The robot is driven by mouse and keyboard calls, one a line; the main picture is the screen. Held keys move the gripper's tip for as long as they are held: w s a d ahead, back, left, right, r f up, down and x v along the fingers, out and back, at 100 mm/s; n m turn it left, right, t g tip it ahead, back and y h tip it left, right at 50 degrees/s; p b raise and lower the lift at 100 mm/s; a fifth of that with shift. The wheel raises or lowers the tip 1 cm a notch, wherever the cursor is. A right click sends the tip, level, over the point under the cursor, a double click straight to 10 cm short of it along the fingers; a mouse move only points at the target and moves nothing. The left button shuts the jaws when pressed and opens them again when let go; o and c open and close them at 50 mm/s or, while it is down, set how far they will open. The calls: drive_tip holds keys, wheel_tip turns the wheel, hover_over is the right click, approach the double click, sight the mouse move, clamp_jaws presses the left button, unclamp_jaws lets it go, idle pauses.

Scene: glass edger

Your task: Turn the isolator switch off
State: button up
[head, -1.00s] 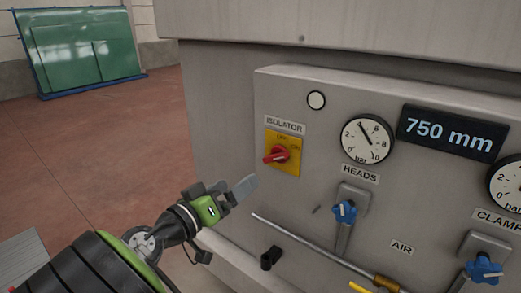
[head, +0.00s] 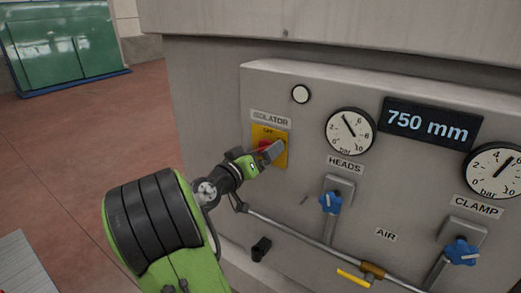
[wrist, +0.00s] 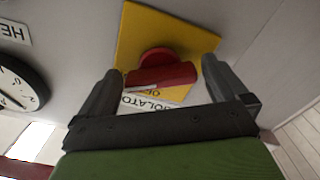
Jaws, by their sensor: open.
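The isolator switch is a red rotary knob (wrist: 163,72) on a yellow plate (wrist: 190,30). In the head view the yellow plate (head: 282,158) sits under the ISOLATOR label, and my gripper covers much of the knob. My gripper (head: 268,152) is in front of the switch. In the wrist view my gripper (wrist: 158,80) is open, with one finger on each side of the red knob. Gaps show between the fingers and the knob, so it is not gripped. The knob's exact setting is hard to read.
Right of the switch are the HEADS gauge (head: 350,131) and a blue-handled valve (head: 331,202). A pipe (head: 300,239) with a yellow lever (head: 353,277) runs below. A black hook-like fitting (head: 261,248) sticks out lower down.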

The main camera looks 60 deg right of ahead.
drive_tip(key=shift+d, duration=0.1)
drive_tip(key=shift+f, duration=0.1)
drive_tip(key=c, duration=0.9)
drive_tip(key=shift+c, duration=0.2)
drive_tip(key=n+p, duration=0.2)
drive_tip(key=n, duration=0.3)
drive_tip(key=shift+s+n, duration=0.1)
drive_tip(key=shift+n, duration=0.2)
drive_tip(key=n+p, duration=0.3)
drive_tip(key=n, duration=0.1)
drive_tip(key=shift+n, duration=0.4)
drive_tip(key=shift+n+p, duration=0.5)
drive_tip(key=shift+n, duration=0.2)
drive_tip(key=shift+f, duration=0.1)
